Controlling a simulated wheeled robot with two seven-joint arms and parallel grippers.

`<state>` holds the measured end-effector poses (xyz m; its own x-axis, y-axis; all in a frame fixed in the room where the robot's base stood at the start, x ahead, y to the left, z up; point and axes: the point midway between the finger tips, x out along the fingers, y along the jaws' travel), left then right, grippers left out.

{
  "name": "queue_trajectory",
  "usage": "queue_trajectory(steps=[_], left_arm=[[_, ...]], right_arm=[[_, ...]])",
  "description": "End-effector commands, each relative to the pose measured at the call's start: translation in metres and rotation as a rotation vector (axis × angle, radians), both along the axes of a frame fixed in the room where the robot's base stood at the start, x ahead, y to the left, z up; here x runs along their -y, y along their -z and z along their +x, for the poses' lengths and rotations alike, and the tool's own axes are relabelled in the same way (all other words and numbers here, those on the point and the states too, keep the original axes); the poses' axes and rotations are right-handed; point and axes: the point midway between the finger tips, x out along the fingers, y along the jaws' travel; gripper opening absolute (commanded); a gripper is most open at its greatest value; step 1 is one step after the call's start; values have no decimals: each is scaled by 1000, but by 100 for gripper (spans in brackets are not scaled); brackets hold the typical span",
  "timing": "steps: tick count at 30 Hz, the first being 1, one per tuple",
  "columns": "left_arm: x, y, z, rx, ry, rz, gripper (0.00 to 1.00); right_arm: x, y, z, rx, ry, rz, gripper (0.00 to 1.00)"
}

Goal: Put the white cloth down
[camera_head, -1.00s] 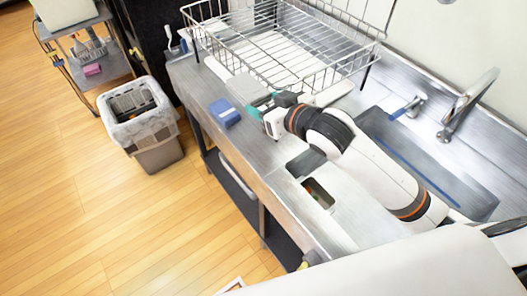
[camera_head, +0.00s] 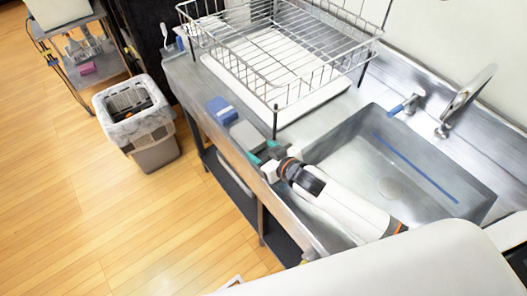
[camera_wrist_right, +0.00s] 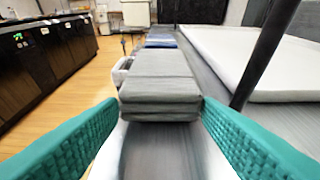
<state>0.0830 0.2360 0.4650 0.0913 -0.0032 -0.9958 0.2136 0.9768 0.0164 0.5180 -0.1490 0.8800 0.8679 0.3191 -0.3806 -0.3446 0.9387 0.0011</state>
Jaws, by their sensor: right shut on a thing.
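The white cloth (camera_head: 246,135), folded into a thick pale-grey pad, is at the counter's front edge, just nearer than the blue cloth (camera_head: 221,109). My right gripper (camera_head: 265,152) is shut on its near end. In the right wrist view, the folded cloth (camera_wrist_right: 160,75) sits between the teal fingertips of my right gripper (camera_wrist_right: 160,108), with the blue cloth (camera_wrist_right: 160,40) beyond it. The white cloth is low over the counter; I cannot tell whether it rests on it. My left gripper is not in view.
A wire dish rack (camera_head: 275,50) stands on a white tray behind the cloths. The sink (camera_head: 410,165) and faucet (camera_head: 465,100) are to the right. A lined trash bin (camera_head: 137,115) stands on the floor, left of the counter. The counter's front edge is close to the cloth.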

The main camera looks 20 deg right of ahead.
Motion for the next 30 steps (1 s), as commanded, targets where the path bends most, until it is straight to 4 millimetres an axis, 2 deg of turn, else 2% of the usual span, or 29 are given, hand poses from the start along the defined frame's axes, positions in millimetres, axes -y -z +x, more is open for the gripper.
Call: queue_trajectory(steps=[13, 14, 15, 25, 30], left_arm=[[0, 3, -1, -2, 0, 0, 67], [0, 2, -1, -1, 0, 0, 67], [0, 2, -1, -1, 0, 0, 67], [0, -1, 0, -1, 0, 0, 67], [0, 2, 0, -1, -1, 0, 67]], right_arm=[[0, 9, 0, 0, 0, -1, 32], [0, 8, 0, 0, 0, -1, 63], [0, 8, 0, 0, 0, -1, 67], [0, 3, 0, 2, -1, -1, 67], [8, -3, -22, -2, 0, -2, 67]])
